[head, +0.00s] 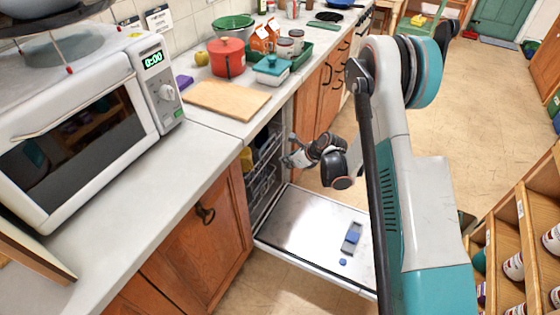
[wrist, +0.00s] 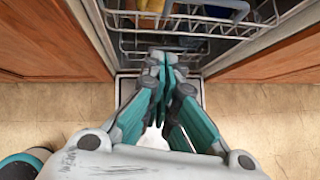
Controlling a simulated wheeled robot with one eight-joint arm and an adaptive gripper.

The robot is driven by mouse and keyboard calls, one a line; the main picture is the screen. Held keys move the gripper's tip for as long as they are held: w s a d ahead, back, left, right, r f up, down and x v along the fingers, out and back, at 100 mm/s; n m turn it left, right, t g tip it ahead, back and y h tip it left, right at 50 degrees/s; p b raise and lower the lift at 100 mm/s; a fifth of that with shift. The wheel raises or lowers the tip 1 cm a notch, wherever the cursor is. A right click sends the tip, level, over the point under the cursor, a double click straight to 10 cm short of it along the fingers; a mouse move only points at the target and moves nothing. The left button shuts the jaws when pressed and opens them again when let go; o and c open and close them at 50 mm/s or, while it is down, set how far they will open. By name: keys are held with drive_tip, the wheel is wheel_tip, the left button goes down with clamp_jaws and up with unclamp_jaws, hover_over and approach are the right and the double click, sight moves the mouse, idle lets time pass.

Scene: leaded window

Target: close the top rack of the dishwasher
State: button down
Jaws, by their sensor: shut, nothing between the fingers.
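The dishwasher stands under the counter with its door (head: 305,222) folded down flat. Its top rack (head: 268,138) is a grey wire basket, seen edge-on in the head view at the dishwasher opening. In the wrist view the top rack (wrist: 215,28) spans the opening between wooden cabinets and holds blue and yellow dishes. My gripper (head: 287,161) is in front of the opening, above the lowered door. In the wrist view my gripper (wrist: 166,56) is shut and empty, its tips at the rack's front wires; I cannot tell whether they touch. A lower rack (head: 262,185) shows below.
A blue-grey item (head: 351,238) lies on the lowered door. The counter above holds a cutting board (head: 228,99), a red pot (head: 228,58) and a microwave (head: 75,125). Shelves with cans (head: 513,266) stand at the right. Open floor (head: 475,110) lies beyond my arm.

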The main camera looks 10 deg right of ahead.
sight(249, 153)
drive_tip(key=w+a+r+b+x, duration=0.1)
drive_tip(key=b+x, duration=0.3)
drive_tip(key=x, duration=0.8)
drive_tip(key=shift+w+r+b, duration=0.25)
drive_tip(key=shift+r+b, duration=0.05)
drive_tip(key=shift+r, duration=0.05)
drive_tip(key=shift+a, duration=0.15)
drive_tip(key=shift+a, duration=0.1)
drive_tip(key=w+a, duration=0.3)
drive_tip(key=a, duration=0.2)
drive_tip(key=w+a, duration=0.2)
drive_tip(key=shift+w+a, duration=0.35)
drive_tip(key=shift+a, duration=0.05)
drive_tip(key=shift+w, duration=0.1)
drive_tip(key=shift+a+r, duration=0.1)
drive_tip(key=shift+r, duration=0.1)
